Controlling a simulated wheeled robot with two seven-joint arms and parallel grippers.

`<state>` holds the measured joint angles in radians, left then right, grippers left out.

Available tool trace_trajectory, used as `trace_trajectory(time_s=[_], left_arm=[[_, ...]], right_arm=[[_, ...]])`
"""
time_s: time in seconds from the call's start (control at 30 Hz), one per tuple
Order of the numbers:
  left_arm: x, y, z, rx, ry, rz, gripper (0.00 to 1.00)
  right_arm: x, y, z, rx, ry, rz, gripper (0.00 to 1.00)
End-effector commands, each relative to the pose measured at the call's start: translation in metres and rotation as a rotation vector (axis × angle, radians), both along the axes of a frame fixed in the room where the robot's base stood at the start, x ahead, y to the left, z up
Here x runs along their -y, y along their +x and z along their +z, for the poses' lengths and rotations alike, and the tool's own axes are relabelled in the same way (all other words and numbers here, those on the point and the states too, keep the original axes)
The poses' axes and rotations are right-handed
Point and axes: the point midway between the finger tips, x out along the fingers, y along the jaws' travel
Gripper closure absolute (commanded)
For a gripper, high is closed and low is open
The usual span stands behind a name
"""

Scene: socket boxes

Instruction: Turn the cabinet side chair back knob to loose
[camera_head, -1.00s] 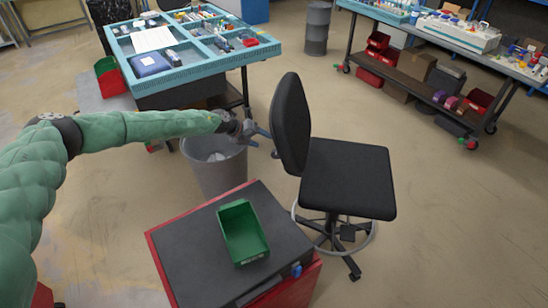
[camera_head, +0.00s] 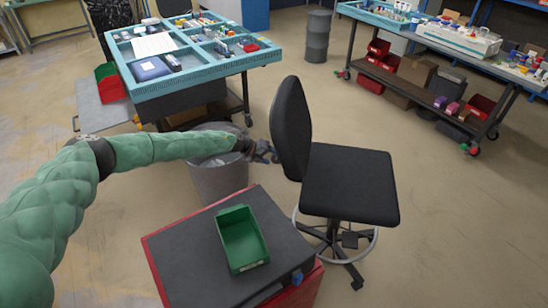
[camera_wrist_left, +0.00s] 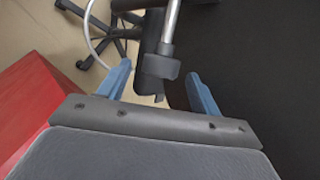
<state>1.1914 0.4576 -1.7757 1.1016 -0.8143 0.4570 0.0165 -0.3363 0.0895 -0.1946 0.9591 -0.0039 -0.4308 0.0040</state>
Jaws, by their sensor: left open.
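The black chair (camera_head: 345,185) stands right of the red cabinet, its upright back (camera_head: 291,128) on the left side. My left gripper (camera_head: 268,152) is just left of the chair back, near its lower part. In the left wrist view the two blue fingers of my left gripper (camera_wrist_left: 158,80) are spread apart. A dark grey knob-like part (camera_wrist_left: 159,66) on a metal post shows between and just beyond the fingertips; contact is not visible. The knob is hidden in the head view. My right gripper is not in view.
The red cabinet (camera_head: 158,255) with a dark top carries a green bin (camera_head: 242,240). A grey waste bin (camera_head: 218,178) stands below my left arm. A blue-topped workbench (camera_head: 190,78) is behind. Floor right of the chair is clear.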

Motion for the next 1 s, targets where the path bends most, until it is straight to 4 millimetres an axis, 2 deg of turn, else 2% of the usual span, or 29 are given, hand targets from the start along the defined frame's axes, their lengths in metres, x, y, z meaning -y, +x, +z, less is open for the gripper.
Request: trace_trajectory(time_s=[0.2, 0.57, 0.67, 0.8, 1.0], left_arm=[[0.012, 0.005, -0.01, 0.0, -0.001, 0.001, 0.36], [0.014, 0.005, -0.013, 0.0, -0.001, 0.001, 0.36], [0.014, 0.005, -0.013, -0.001, -0.001, 0.0, 0.52], [0.014, 0.005, -0.013, -0.001, -0.001, 0.0, 0.79], [0.014, 0.005, -0.014, -0.001, -0.002, 0.001, 0.81]], right_arm=[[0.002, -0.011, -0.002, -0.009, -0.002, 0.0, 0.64], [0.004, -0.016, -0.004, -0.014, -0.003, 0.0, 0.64], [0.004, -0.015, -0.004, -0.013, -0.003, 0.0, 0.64], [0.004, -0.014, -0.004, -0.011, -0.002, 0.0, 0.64], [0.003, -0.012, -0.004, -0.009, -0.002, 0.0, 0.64]])
